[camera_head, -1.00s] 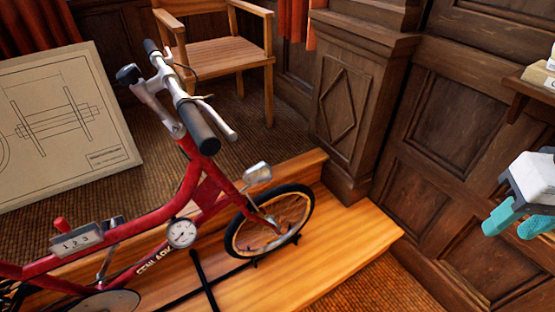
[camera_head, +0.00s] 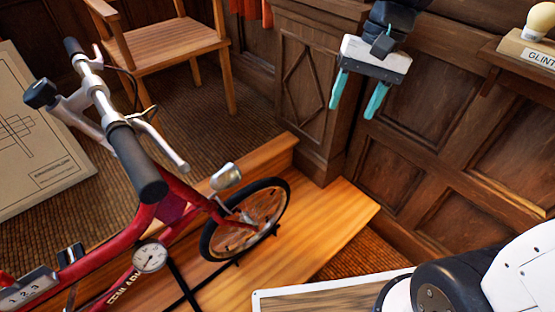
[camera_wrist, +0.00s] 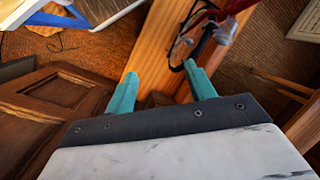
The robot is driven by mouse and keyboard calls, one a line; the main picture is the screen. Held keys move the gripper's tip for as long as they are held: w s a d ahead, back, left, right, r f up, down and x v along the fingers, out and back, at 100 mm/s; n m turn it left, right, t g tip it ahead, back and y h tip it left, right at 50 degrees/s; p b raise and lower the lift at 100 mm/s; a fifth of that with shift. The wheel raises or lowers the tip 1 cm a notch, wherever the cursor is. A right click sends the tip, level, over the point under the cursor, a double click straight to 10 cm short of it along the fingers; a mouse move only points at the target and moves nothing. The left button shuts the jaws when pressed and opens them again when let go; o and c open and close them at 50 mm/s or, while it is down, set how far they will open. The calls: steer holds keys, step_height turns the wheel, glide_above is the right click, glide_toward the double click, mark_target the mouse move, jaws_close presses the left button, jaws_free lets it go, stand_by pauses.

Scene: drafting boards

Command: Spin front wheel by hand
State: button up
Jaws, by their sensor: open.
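The front wheel (camera_head: 206,236) of the red bicycle (camera_head: 115,238) has a black tyre and stands on a wooden platform (camera_head: 318,233). My gripper (camera_head: 354,106) is open and empty, its two teal fingers pointing down in front of the wood panelling. In the head view it is up and to the right of the wheel, clear of it. In the wrist view the front wheel (camera_wrist: 178,52) shows beyond the gap between my fingertips (camera_wrist: 164,80). The lower part of the wheel is partly hidden there by a finger.
Handlebars (camera_head: 120,130) rise left of the wheel. A wooden chair (camera_head: 165,47) stands behind. A panelled pillar (camera_head: 313,90) stands behind the platform's end. A shelf (camera_head: 500,62) with a labelled block juts out at right. A drawing board (camera_head: 40,140) leans at left.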

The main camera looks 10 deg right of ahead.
steer(key=w+a+f+m+g+y, duration=0.2)
steer(key=w+a+f, duration=0.2)
steer(key=w+f, duration=0.5)
steer(key=m+g+y, duration=0.2)
steer(key=m+y, duration=0.1)
steer(key=m, duration=0.3)
glide_above(269, 179)
steer(key=w+d, duration=0.2)
steer(key=d, duration=0.1)
step_height(269, 179, down, 29)
steer(key=shift+r, duration=0.2)
steer(key=shift+s+a+f, duration=0.4)
steer(key=shift+a+f, duration=0.2)
steer(key=shift+f, duration=0.7)
steer(key=shift+s+a+f, duration=0.45)
steer(key=shift+a+f, duration=0.15)
steer(key=shift+f, duration=0.65)
steer(key=shift+s+a+f, duration=0.4)
steer(key=shift+a+f, duration=0.2)
steer(key=shift+f, duration=0.7)
